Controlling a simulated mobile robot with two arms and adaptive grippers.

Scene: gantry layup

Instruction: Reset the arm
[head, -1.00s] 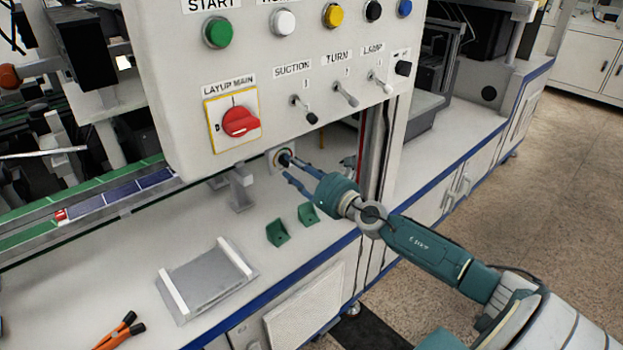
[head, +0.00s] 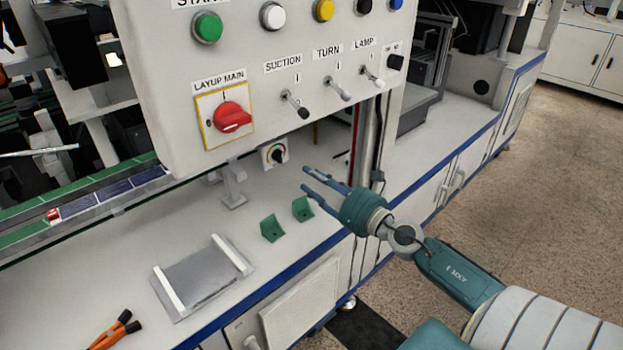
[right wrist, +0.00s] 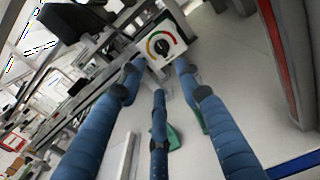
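My right gripper (head: 312,186) shows in the head view in front of the bench, below the control panel. Its blue fingers are spread apart with nothing between them, so it is open and empty. In the right wrist view its fingers (right wrist: 157,95) point toward a small dial (right wrist: 161,45) with a coloured scale and a black knob. In the head view the dial (head: 274,154) stands under the panel, left of the fingertips and apart from them. My left gripper is in neither view.
The control panel (head: 180,110) overhangs the bench with a red rotary switch (head: 232,117), toggle switches and coloured buttons. Two green brackets (head: 271,228), a grey plate with white rails (head: 203,275) and orange-handled pliers (head: 115,330) lie on the bench. Open floor (head: 550,190) is at right.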

